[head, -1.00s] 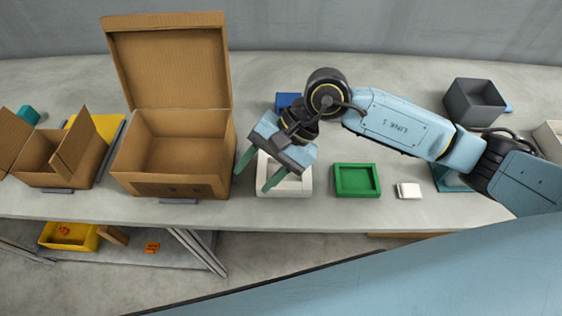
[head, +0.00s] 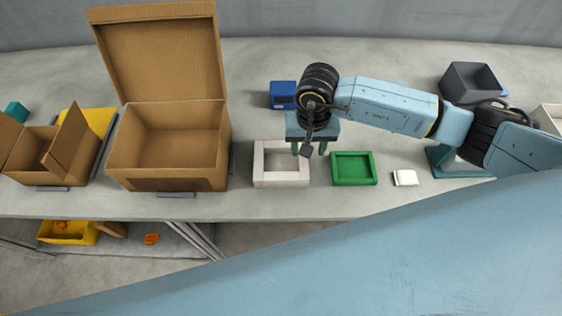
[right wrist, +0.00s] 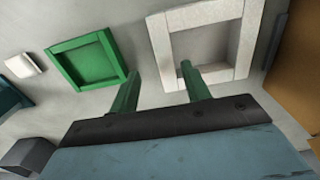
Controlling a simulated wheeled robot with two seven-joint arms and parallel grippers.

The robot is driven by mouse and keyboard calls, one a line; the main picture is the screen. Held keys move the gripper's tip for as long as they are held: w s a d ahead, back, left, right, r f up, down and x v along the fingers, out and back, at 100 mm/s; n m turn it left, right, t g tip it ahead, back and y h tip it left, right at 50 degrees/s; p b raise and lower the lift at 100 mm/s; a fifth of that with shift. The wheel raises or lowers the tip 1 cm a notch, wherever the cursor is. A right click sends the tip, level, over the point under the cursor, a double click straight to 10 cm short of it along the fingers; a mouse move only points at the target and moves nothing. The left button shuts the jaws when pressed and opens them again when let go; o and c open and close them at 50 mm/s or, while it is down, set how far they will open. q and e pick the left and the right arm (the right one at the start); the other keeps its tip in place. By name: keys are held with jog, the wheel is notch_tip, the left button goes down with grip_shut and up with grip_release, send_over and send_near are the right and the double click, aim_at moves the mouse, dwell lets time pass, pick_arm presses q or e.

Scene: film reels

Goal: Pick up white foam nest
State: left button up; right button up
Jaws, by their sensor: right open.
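The white foam nest (head: 281,182) is a square, open frame lying on the table between the large carton and the green tray. It also shows at the top of the right wrist view (right wrist: 160,45). My right gripper (head: 309,150) is open and empty, pointing down by the nest's back right corner. In the right wrist view its fingertips (right wrist: 160,70) appear on either side of the nest wall nearest the green tray, one over the opening. Their height above the nest is hard to tell. My left gripper is out of view.
The green tray (head: 354,182) lies just right of the nest, with a small white block (head: 405,177) beyond. An open carton (head: 168,184) stands close on the left. A blue box (head: 283,88) is behind, and a dark grey bin (head: 474,102) stands at the back right.

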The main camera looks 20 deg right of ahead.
aim_at(303, 159)
jog(key=f, duration=0.5)
jog(key=shift+w+a+p, duration=0.1)
jog(key=shift+a+p, duration=0.25)
jog(key=shift+p, duration=0.05)
jog(key=shift+c, duration=0.5)
grip_shut()
